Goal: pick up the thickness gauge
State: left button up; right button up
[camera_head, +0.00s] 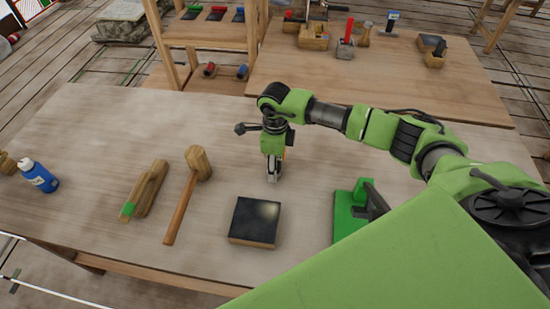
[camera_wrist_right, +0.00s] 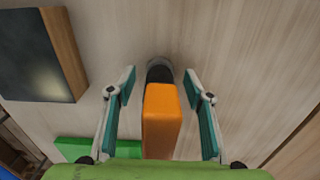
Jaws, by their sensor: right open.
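My right gripper (camera_head: 273,178) points down at the table, behind the black slab, in the head view. In the right wrist view its two teal-padded fingers (camera_wrist_right: 159,105) are open, one on each side of an orange upright piece (camera_wrist_right: 161,115) with a dark round end. A gap shows between each finger and the orange piece. This piece looks like the thickness gauge, but its full shape cannot be told. In the head view only a sliver of orange (camera_head: 290,139) shows beside my gripper. My left gripper is not in view.
A black slab on wood (camera_head: 255,220) lies close by, with a green tool (camera_head: 350,212) to its right, partly hidden by my arm. A mallet (camera_head: 187,190), a wooden plane-like tool (camera_head: 147,190) and a blue bottle (camera_head: 38,176) are left. A second table (camera_head: 400,85) stands behind.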

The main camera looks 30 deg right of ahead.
jog(key=c, duration=1.3)
jog(key=shift+c, duration=0.2)
jog(key=shift+r, duration=0.15)
